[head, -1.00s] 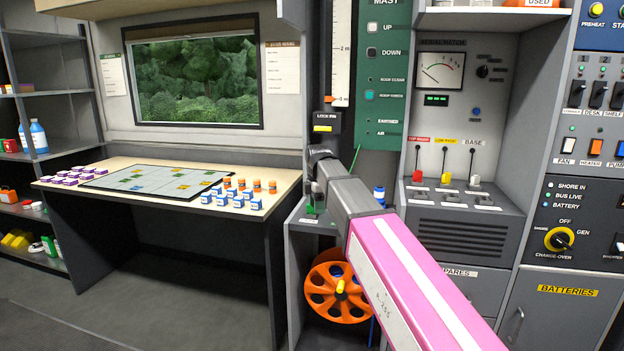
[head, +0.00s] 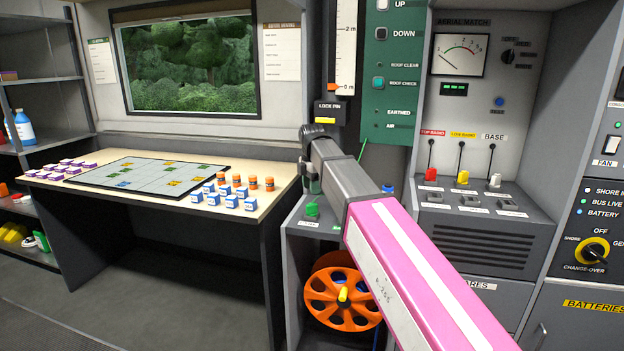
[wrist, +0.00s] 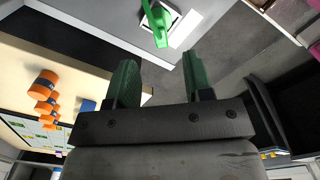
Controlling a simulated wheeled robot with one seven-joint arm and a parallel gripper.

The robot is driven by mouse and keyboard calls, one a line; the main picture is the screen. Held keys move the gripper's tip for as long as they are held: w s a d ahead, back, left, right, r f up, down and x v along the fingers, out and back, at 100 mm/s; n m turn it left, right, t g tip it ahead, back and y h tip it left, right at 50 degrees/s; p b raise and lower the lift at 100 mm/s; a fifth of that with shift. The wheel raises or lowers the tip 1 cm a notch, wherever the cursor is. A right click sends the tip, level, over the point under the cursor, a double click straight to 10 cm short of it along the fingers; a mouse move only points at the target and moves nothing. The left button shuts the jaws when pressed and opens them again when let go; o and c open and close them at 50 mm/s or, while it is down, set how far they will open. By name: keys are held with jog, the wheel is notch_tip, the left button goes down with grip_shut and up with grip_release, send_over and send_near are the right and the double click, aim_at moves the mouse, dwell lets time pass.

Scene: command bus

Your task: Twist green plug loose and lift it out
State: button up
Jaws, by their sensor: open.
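The green plug (head: 312,210) stands on the grey cabinet top below the lock pin label, left of my arm. In the wrist view the green plug (wrist: 158,20) shows at the top, beside a white label, beyond the fingertips. My gripper (head: 311,185) is above the plug in the head view, mostly hidden by my own arm. In the wrist view my gripper (wrist: 159,60) has its two green fingers apart, with nothing between them. The plug lies roughly in line with the gap and is not touched.
An orange reel (head: 343,296) sits in the open bay below the plug. A table (head: 115,200) with a map, blue boxes (head: 228,203) and orange cylinders is to the left. A panel with coloured levers (head: 462,178) stands to the right.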

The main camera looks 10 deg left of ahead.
aim_at(312, 203)
notch_tip(312, 203, down, 8)
jog(key=shift+r, duration=0.1)
dwell(0.4)
grip_shut()
